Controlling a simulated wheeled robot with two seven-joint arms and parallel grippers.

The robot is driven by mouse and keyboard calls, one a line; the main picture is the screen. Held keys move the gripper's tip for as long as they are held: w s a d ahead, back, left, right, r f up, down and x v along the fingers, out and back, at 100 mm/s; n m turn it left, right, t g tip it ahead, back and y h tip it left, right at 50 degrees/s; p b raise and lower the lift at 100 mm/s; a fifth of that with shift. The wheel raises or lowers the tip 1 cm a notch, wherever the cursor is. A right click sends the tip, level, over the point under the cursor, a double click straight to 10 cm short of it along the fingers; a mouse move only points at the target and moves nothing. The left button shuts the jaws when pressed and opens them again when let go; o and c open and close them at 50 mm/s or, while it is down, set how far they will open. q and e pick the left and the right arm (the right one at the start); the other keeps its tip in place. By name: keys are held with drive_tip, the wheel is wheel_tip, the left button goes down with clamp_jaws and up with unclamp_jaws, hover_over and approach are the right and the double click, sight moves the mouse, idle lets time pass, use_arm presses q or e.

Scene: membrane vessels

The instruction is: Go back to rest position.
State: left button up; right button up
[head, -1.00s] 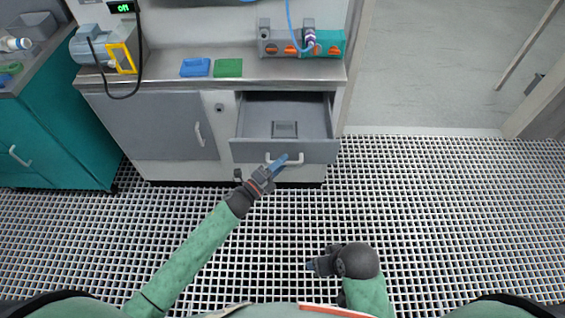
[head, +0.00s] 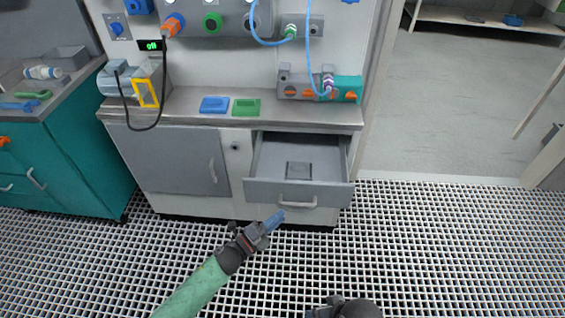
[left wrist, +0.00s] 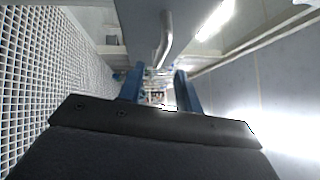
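My left gripper (head: 274,220) has blue fingers and is just below and left of the white drawer handle (head: 298,203) in the head view. In the left wrist view its fingers (left wrist: 160,88) stand apart with nothing held between them. The handle (left wrist: 166,38) shows beyond them, clear of the fingers. The grey drawer (head: 262,190) is pulled open, with a small dark square item (head: 298,170) inside. My right gripper (head: 320,312) is at the bottom edge, mostly cut off, so its fingers are hidden.
The counter (head: 185,108) above holds a blue tray (head: 214,104), a green tray (head: 246,106) and a grey-and-teal unit (head: 347,90). A teal cabinet (head: 85,165) stands at the left. The grid floor (head: 440,250) is clear at the right.

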drive_tip(key=shift+w+r, duration=0.1)
drive_tip(key=shift+r, duration=0.05)
use_arm(q)
drive_tip(key=s+a+n+g+y+p, duration=0.15)
drive_tip(key=s+a+n+y, duration=0.35)
drive_tip(key=n, duration=0.5)
drive_tip(key=s+a+n+g+y+p, duration=0.15)
drive_tip(key=s+n+y, duration=0.25)
drive_tip(key=n+y, duration=0.45)
drive_tip(key=s+a+r+n+g+h, duration=0.1)
drive_tip(key=s+n+g, duration=0.7)
drive_tip(key=s, duration=0.9)
drive_tip(key=shift+s+a+r+g+p, duration=0.2)
drive_tip(key=shift+s+g+p, duration=0.1)
drive_tip(key=shift+s+p, duration=0.1)
use_arm(e)
drive_tip(key=s+d+r+g+h, duration=0.1)
drive_tip(key=s+d+r, duration=0.1)
drive_tip(key=d+r, duration=0.3)
drive_tip(key=shift+s+r, duration=0.15)
drive_tip(key=shift+r, duration=0.1)
use_arm(q)
drive_tip(key=shift+h, duration=0.25)
use_arm(e)
drive_tip(key=shift+s+d+f, duration=0.1)
drive_tip(key=shift+d+f, duration=0.05)
drive_tip(key=shift+f, duration=0.15)
